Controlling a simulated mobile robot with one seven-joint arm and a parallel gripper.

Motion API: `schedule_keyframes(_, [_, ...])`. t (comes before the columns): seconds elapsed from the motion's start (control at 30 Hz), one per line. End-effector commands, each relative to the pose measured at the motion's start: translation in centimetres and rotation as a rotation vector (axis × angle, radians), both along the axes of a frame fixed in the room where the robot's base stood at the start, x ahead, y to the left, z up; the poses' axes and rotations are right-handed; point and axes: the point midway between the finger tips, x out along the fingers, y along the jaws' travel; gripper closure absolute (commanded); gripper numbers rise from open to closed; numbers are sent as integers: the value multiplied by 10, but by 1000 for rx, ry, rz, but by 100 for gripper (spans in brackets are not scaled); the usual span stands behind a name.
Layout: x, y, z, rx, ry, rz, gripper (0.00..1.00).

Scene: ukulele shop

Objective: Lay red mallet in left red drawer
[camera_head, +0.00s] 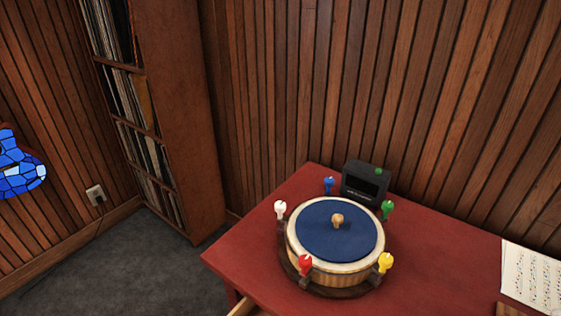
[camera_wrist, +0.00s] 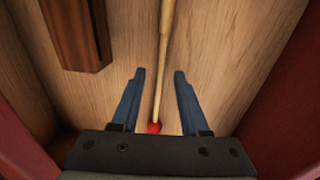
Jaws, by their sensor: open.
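In the wrist view the red mallet (camera_wrist: 161,60) is a thin pale wooden stick with a red end (camera_wrist: 154,128). It lies lengthwise over the pale wooden floor of an open drawer (camera_wrist: 215,45), between red surfaces at both sides. My gripper (camera_wrist: 159,74) is open, its two blue fingers on either side of the stick with gaps to both. The red end is close to the gripper's body. I cannot tell whether the whole stick rests on the drawer floor. In the head view only a pale drawer edge (camera_head: 241,308) shows at the bottom; my gripper is out of that view.
A dark brown wooden block (camera_wrist: 76,35) is in the drawer, left of the mallet. On the red table (camera_head: 440,260) stand a round drum (camera_head: 308,232) with several coloured pegs, a black box (camera_head: 365,181) and a music sheet (camera_head: 532,277). A record shelf (camera_head: 180,110) stands left.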

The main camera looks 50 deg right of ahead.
Motion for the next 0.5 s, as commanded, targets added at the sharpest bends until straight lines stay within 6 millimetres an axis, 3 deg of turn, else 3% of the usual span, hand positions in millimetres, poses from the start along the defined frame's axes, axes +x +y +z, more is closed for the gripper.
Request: schedule_keyframes(0.5, [-3, 19, 99, -1, -3, 2, 55])
